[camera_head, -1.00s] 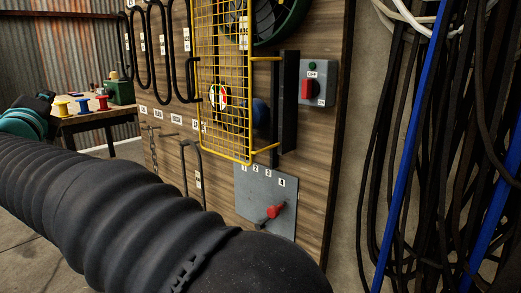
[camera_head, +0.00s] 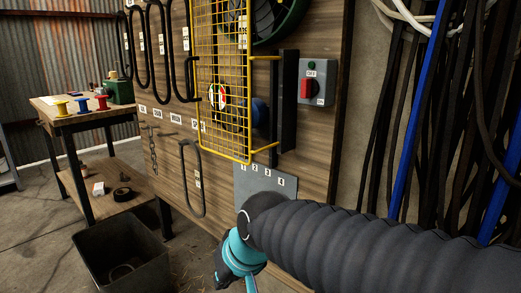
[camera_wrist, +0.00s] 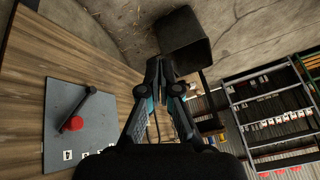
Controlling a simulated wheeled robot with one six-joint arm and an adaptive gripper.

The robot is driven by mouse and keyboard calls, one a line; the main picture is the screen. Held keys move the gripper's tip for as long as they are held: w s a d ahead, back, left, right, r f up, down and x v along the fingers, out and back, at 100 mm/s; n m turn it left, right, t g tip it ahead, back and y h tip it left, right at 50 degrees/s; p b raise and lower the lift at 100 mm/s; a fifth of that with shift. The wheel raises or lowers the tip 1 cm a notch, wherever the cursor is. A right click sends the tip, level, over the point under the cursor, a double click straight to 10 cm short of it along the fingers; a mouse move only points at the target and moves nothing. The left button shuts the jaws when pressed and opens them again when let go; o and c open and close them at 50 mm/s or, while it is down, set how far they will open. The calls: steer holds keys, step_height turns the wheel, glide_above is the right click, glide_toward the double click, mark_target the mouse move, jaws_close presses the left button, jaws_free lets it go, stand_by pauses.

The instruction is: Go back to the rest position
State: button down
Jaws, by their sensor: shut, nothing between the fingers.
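My gripper (camera_wrist: 160,68) is in the wrist view, with its two fingers close together and nothing held. In the head view my dark ribbed arm reaches in from the lower right, and its teal wrist part hangs low in front of the board. The grey plate numbered 1 to 4 (camera_head: 262,184) is on the wooden board, its lower part hidden by my arm. The wrist view shows this plate (camera_wrist: 65,142) with a red-knobbed lever (camera_wrist: 74,123). My gripper is apart from the plate and lever.
A yellow mesh guard (camera_head: 222,80) and a grey switch box (camera_head: 318,82) are on the board (camera_head: 325,150). Cables (camera_head: 400,130) hang at right. A workbench (camera_head: 85,117) with spools and a dark bin (camera_head: 122,255) stand at left. Open floor (camera_head: 30,235) lies beside them.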

steer(key=s+d+f+m+h, duration=0.1)
steer(key=s+d, duration=0.2)
steer(key=d, duration=0.4)
steer(key=s+d+m+t+h, duration=0.1)
steer(key=s+d+m+h, duration=0.1)
steer(key=d, duration=0.6)
steer(key=s+d+f+m+h, duration=0.1)
steer(key=s+d, duration=0.3)
steer(key=d, duration=0.4)
steer(key=shift+f+m, duration=0.3)
steer(key=shift+f, duration=0.05)
steer(key=shift+a, duration=0.1)
steer(key=shift+s, duration=0.1)
